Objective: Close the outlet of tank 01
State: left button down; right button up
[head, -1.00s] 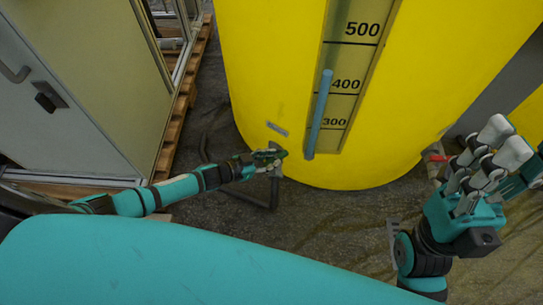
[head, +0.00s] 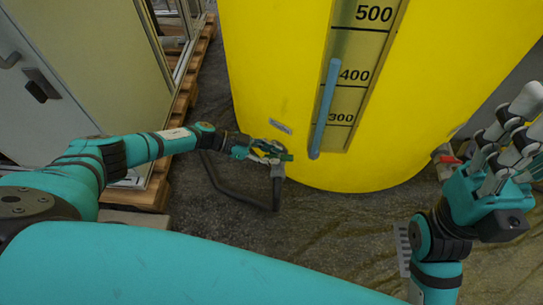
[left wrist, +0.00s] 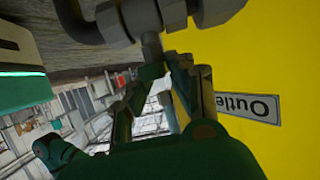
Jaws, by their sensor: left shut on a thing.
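The yellow tank (head: 280,60) stands ahead, with a level gauge (head: 352,85) on its front. A small outlet label (head: 280,127) is low on its wall; it shows upside down in the left wrist view (left wrist: 250,108). A grey outlet pipe (head: 277,190) runs down below it and shows at the top of the wrist view (left wrist: 205,12). My left gripper (head: 283,157) is at the outlet, shut on the valve handle, which its fingers (left wrist: 168,72) mostly hide. The handle's angle is hard to tell. My right gripper (head: 505,135) is open and empty, away from the outlet.
A dark hose (head: 235,192) bends along the floor from the outlet pipe. A cabinet (head: 95,75) on a wooden pallet (head: 185,110) stands at left. A red-handled fitting (head: 447,158) is low at the tank's right. The floor in front is clear.

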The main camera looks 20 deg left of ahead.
pick_arm(q)
jog(key=shift+d, duration=0.15)
jog(key=c, duration=1.2)
grip_release()
jog(key=shift+c, duration=0.2)
jog(key=v, duration=1.2)
jog(key=shift+f, duration=0.1)
